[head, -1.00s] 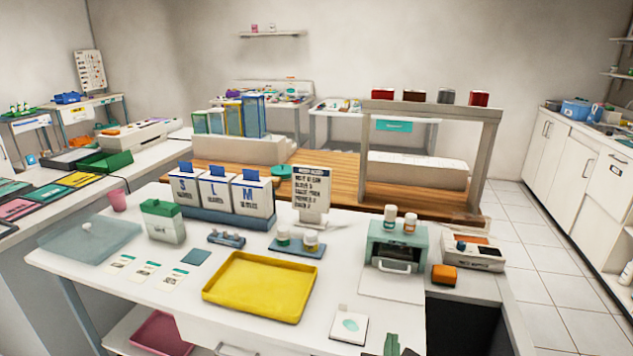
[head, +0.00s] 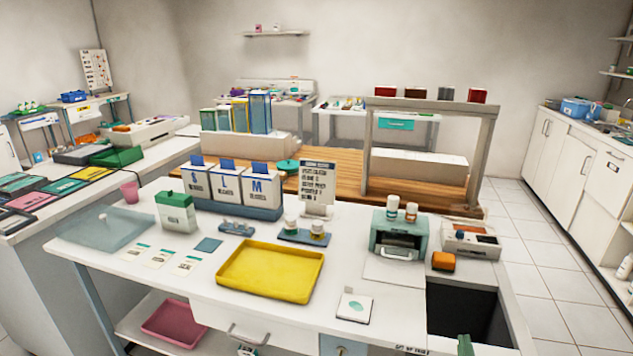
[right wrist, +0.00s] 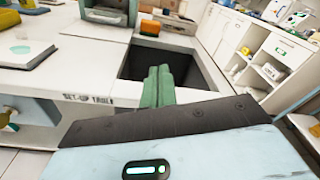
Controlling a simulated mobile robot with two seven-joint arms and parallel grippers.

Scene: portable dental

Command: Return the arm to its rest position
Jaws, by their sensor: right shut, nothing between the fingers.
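My right gripper (head: 465,345) shows only as a small green tip at the bottom edge of the head view, in front of the table. In the right wrist view its green fingers (right wrist: 157,86) lie together, shut and empty, in front of the dark square opening (right wrist: 175,65) beside the set-up table (right wrist: 80,70). No object is between the fingers. My left gripper is not in either view.
A yellow tray (head: 270,271), a white card pad (head: 354,307) and a green-grey device (head: 398,236) stand on the white table. An orange block (head: 443,261) sits near the dark opening (head: 465,310). Tiled floor at right is clear.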

